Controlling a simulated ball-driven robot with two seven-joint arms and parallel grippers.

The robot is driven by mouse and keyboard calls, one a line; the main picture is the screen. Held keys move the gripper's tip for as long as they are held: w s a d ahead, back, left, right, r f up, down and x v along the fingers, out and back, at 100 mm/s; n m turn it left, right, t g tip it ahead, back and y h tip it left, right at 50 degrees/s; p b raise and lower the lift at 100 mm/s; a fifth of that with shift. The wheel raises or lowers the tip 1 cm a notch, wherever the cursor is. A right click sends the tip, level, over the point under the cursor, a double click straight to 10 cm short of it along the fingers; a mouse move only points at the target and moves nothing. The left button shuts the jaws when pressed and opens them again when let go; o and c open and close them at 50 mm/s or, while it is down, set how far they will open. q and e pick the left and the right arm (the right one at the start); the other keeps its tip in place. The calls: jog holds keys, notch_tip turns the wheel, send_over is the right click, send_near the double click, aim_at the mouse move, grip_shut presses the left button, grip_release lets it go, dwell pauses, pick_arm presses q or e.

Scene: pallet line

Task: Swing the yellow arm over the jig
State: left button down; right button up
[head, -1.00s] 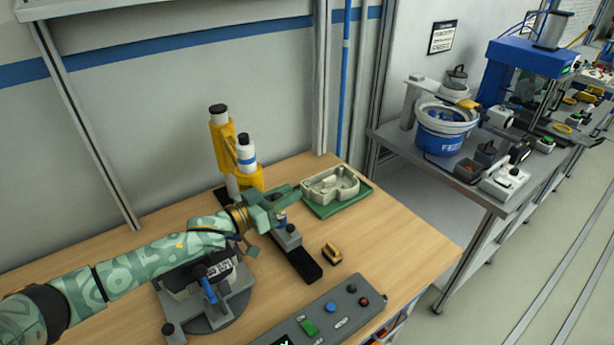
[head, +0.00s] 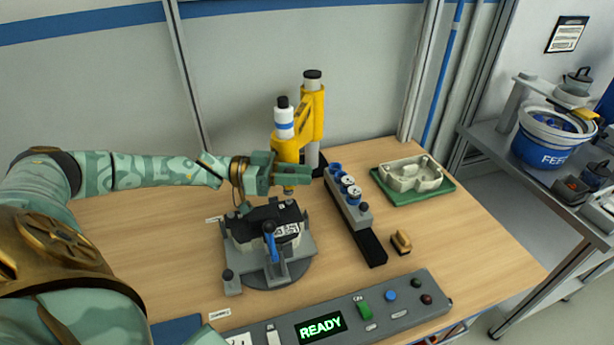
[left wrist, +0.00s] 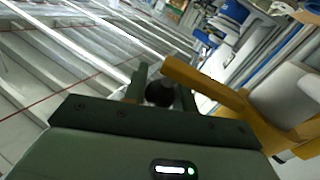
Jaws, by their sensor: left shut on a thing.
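The yellow arm (head: 287,150) stands on a grey post (head: 313,100) at the back of the bench and carries a white-and-blue cylinder with a black cap (head: 284,122). It points left of its post, and its tip hangs just behind the jig. In the left wrist view a black cap (left wrist: 159,93) shows between the fingers, with the yellow arm (left wrist: 262,112) at right. The jig (head: 305,246) is a grey fixture holding a black part, with a blue lever. My right gripper is out of view.
A grey rack (head: 350,205) with blue-and-white cylinders stands right of the jig. A green tray (head: 432,195) holding a pale casting lies behind it at right. A brown block (head: 401,242) and a control panel reading READY (head: 380,309) are nearer the front. Bare wood lies left of the jig.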

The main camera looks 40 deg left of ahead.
pick_arm(q)
jog(key=shift+a+f, duration=0.1)
jog(key=shift+f, duration=0.05)
jog(key=c, duration=1.2)
grip_release()
jog(key=shift+s, duration=0.1)
jog(key=shift+c, duration=0.2)
jog(key=shift+o, duration=0.5)
jog(key=shift+a, duration=0.2)
jog(key=shift+s+a, duration=0.2)
jog(key=b+v, duration=0.1)
jog(key=v, duration=1.5)
jog(key=shift+b, duration=0.3)
jog(key=shift+d+f, duration=0.1)
jog(key=shift+d, duration=0.05)
